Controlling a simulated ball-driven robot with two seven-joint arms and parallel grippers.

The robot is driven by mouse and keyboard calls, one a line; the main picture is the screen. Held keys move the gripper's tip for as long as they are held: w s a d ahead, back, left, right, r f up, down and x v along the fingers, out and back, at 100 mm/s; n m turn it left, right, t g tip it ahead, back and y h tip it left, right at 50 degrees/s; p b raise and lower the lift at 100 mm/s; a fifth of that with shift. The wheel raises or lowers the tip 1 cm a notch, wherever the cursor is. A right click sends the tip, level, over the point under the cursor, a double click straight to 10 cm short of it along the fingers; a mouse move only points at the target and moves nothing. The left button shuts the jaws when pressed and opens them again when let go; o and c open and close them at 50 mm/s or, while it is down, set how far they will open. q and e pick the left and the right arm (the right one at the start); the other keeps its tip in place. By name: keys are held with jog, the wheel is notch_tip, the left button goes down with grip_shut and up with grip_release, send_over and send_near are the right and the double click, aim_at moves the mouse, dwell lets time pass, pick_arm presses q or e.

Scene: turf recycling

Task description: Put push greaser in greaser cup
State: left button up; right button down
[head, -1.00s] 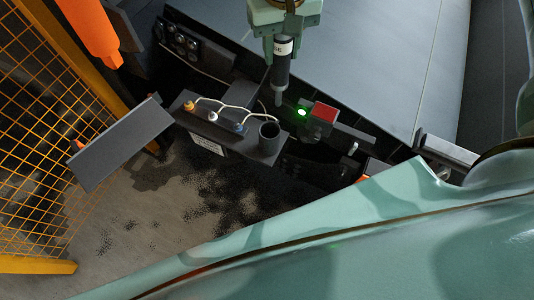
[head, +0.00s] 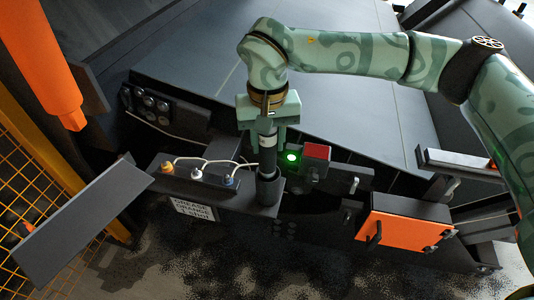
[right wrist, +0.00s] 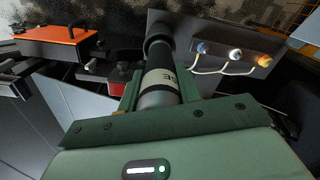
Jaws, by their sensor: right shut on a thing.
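The push greaser (head: 267,152) is a dark cylinder with a white label band. It also shows in the right wrist view (right wrist: 160,86). My right gripper (head: 267,124) is shut on its upper body and holds it about upright, nozzle down. The greaser cup (head: 269,190) is a dark round holder at the right end of the grease bracket; it also shows in the right wrist view (right wrist: 157,43). The greaser's lower end meets the cup's mouth and appears to be inside it; the nozzle tip is hidden. My left gripper is not in view.
The bracket (head: 160,187) carries several grease fittings with white hoses, left of the cup. A red-topped box (head: 316,153) with a green light stands close right. An orange box (head: 405,232) lies farther right. A grey plate (head: 85,222) and yellow mesh fence are left.

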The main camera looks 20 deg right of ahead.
notch_tip(320, 180, down, 3)
jog(key=shift+r+b, duration=0.1)
jog(key=shift+b, duration=0.3)
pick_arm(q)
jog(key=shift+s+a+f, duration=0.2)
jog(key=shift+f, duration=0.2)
pick_arm(e)
jog(key=shift+r, duration=0.1)
jog(key=c, duration=1)
grip_release()
jog(key=shift+o, duration=0.2)
notch_tip(320, 180, up, 12)
jog(key=p, duration=0.4)
jog(key=shift+p, duration=0.4)
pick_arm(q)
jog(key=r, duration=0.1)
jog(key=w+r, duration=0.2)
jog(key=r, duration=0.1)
